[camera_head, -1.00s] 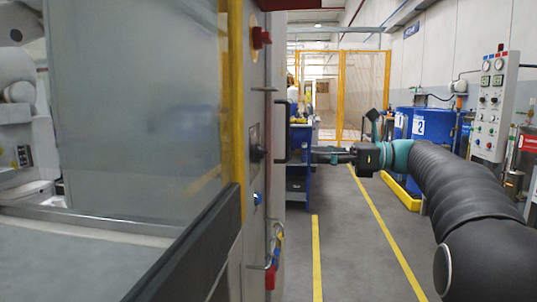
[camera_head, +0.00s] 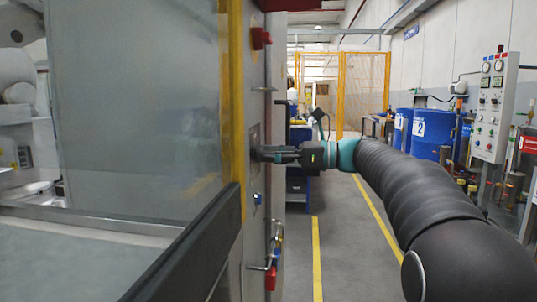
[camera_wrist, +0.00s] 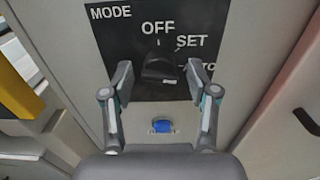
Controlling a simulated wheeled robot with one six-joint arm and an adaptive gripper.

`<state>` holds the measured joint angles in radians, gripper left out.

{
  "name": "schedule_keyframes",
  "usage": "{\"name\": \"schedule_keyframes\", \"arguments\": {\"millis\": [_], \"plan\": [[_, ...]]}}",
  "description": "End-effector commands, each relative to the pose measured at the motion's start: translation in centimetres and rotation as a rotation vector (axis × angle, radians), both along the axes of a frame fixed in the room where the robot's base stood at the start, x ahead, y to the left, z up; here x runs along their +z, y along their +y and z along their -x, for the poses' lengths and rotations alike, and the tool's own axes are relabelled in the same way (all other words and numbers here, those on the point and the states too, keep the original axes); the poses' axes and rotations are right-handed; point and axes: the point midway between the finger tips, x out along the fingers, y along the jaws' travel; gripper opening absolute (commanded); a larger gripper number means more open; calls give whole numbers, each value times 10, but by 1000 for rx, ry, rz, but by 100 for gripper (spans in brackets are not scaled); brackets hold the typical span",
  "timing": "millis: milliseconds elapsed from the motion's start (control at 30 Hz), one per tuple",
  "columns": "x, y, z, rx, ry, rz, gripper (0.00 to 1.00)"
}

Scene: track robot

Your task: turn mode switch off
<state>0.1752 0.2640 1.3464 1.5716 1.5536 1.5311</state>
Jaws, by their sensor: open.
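The mode switch (camera_wrist: 159,68) is a black rotary knob on a black plate (camera_wrist: 118,40) marked MODE, OFF and SET, with a third label partly hidden by my right finger. A small white mark on the knob's lower edge shows in the wrist view, but I cannot tell for certain which position the knob points to. My gripper (camera_wrist: 163,82) is open, with one finger on each side of the knob and gaps between. In the head view my gripper (camera_head: 262,154) reaches the panel and hides the knob.
A blue button (camera_wrist: 162,126) sits below the switch plate. A red knob (camera_head: 261,38) and a handle with a red padlock (camera_head: 271,277) project from the same cabinet side. Blue barrels (camera_head: 430,133) and a control box (camera_head: 493,108) stand right. The aisle floor is clear.

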Motion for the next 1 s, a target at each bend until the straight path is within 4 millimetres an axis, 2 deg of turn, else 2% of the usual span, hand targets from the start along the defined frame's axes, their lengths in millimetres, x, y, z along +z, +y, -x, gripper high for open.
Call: {"name": "schedule_keyframes", "arguments": {"millis": [67,100,300,667,1000], "plan": [[0,0,0,0,0,0,59],[0,0,0,0,0,0,54],[0,0,0,0,0,0,4],[0,0,0,-1,-38,7,3],[0,0,-1,-1,-256,50,2]]}}
